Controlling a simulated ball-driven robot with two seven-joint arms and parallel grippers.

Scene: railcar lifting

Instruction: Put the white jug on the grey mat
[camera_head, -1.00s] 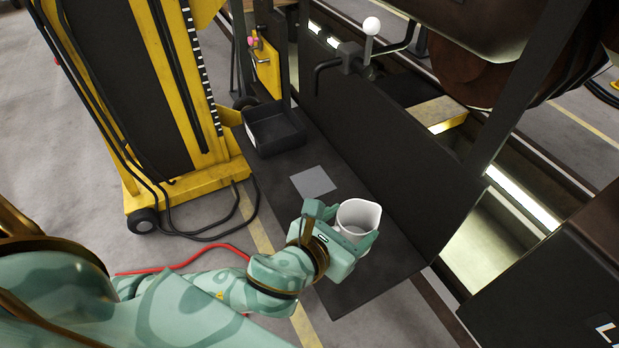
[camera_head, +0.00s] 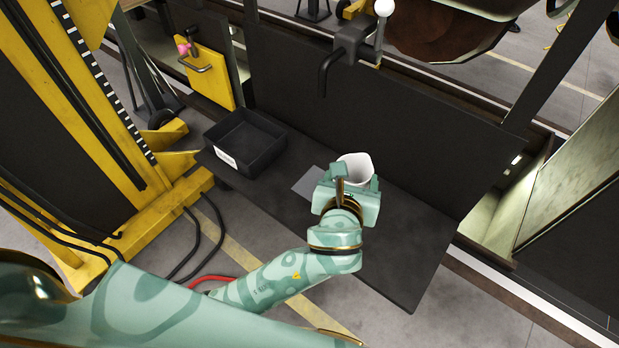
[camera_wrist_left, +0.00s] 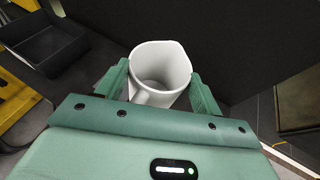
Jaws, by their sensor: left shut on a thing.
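The white jug (camera_head: 354,166) is in my left gripper (camera_head: 352,184), which is shut on it. In the left wrist view the jug (camera_wrist_left: 160,72) stands upright between the two green fingers, its open mouth up and its handle toward the palm. The grey mat (camera_head: 308,184) lies flat on the dark bench, just left of the jug in the head view. The gripper and jug hide its right part. I cannot tell whether the jug is above the mat or touching anything below. My right gripper is not in view.
A black open tray (camera_head: 246,143) with a white label stands on the dark bench (camera_head: 405,255), left of the mat. A dark upright panel (camera_head: 420,130) runs behind the bench. A black lever with a white knob (camera_head: 384,8) rises above it. A yellow lift frame stands at the left.

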